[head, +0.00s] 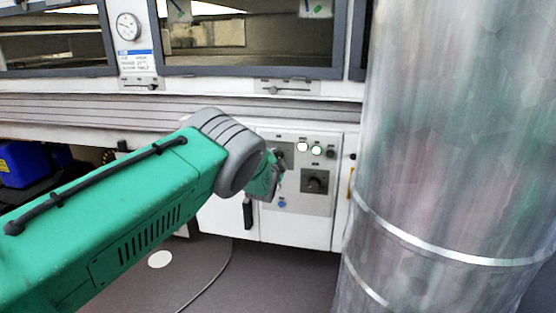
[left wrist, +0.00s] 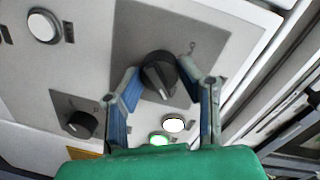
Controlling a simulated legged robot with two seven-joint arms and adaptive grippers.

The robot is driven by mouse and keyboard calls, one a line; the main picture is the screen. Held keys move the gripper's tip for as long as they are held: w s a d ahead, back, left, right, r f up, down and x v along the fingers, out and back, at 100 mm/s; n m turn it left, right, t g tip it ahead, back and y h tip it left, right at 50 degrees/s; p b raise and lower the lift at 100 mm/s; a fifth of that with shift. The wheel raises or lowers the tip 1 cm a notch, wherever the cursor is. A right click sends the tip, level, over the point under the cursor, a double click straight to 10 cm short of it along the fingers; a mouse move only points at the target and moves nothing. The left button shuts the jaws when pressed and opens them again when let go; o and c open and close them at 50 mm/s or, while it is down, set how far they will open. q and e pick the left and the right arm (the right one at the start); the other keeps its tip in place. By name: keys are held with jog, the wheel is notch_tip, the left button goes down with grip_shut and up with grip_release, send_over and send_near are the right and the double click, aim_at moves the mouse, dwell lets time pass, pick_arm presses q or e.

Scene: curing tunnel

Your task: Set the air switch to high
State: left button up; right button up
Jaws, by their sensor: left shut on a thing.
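The grey control panel (head: 300,205) is on a white cabinet front in the head view. My left gripper (head: 278,167) reaches its upper left part. In the left wrist view, the fingers of the left gripper (left wrist: 155,78) are shut on either side of a black rotary switch (left wrist: 158,70) on a dark plate. Its pale pointer line points down and slightly right in that view. The gripper largely hides this switch in the head view. The label marks beside it are too small to read. My right gripper is not in view.
A second black knob (head: 315,182) sits lower right on the panel. A large metal duct (head: 440,150) stands close on the right.

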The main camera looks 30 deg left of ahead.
pick_arm(q)
jog(key=shift+w+d+r, duration=0.1)
jog(key=shift+w+r, duration=0.05)
jog(key=shift+r, duration=0.35)
jog(key=o, duration=1)
jog(key=shift+o, duration=0.7)
jog(key=shift+f, duration=0.25)
jog(key=v, duration=1.2)
